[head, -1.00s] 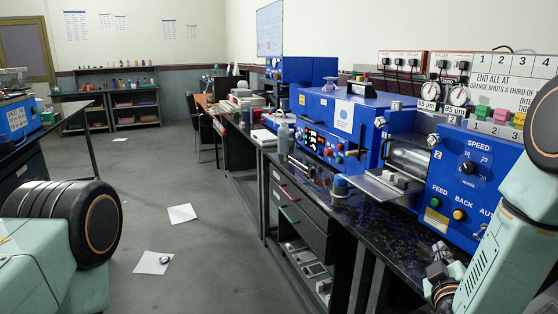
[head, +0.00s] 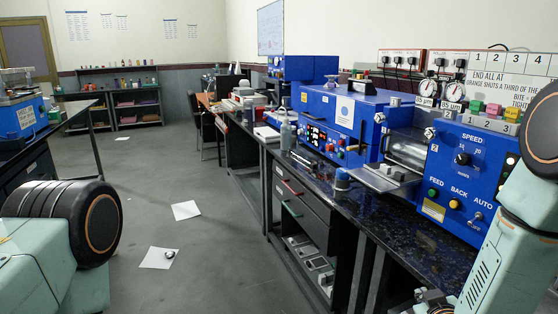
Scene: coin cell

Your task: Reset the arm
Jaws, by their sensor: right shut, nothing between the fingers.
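My right arm comes down the right edge of the head view. Its gripper (head: 432,303) shows only partly at the bottom edge, low in front of the black counter (head: 440,255). The gripper is shut and empty, and its fingertips are mostly cut off by the frame. My left arm shows at the lower left as a pale green link with a black ringed joint. The left gripper is out of view.
A blue machine (head: 450,180) with a speed dial and buttons stands on the counter at right. A blue-capped jar (head: 342,180) and a bottle (head: 286,135) stand near the counter edge. Paper sheets (head: 186,210) lie on the open grey floor at left.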

